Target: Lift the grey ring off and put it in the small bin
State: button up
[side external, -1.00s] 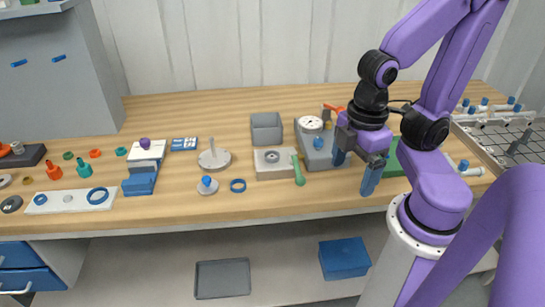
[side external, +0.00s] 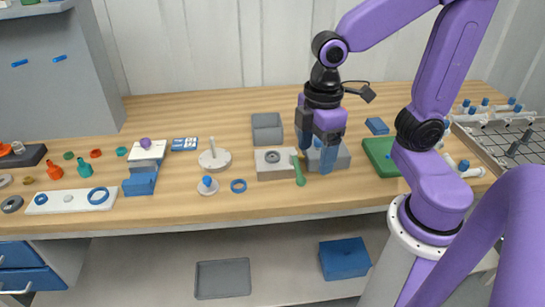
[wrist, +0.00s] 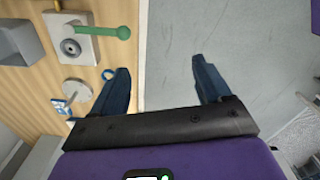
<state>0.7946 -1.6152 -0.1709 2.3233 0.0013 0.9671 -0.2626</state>
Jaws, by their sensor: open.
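A pale square block (side external: 289,174) stands near the middle of the bench, with a small round grey ring (side external: 272,157) on its top. The wrist view also shows the grey ring (wrist: 70,47) on the block, at upper left. The small bin (side external: 266,128), a grey open box, stands behind the block and looks empty.
A blue ring (side external: 238,185) and a round plate with a post (side external: 214,158) are left of the block. A green mat (side external: 378,158) lies right.

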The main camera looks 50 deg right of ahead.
jog(key=w+d+r, duration=0.2)
jog(key=w+d, duration=0.1)
jog(key=w, duration=0.9)
send_over(272, 156)
jog(key=f, duration=1.2)
jog(key=shift+w+a+f, duration=0.15)
jog(key=shift+w+a, duration=0.05)
jog(key=shift+a, duration=0.1)
jog(key=shift+s+d+f, duration=0.1)
jog(key=shift+f, duration=1.2)
jog(key=shift+s+d+f, duration=0.1)
jog(key=shift+f, duration=1.2)
jog(key=c, duration=1.1)
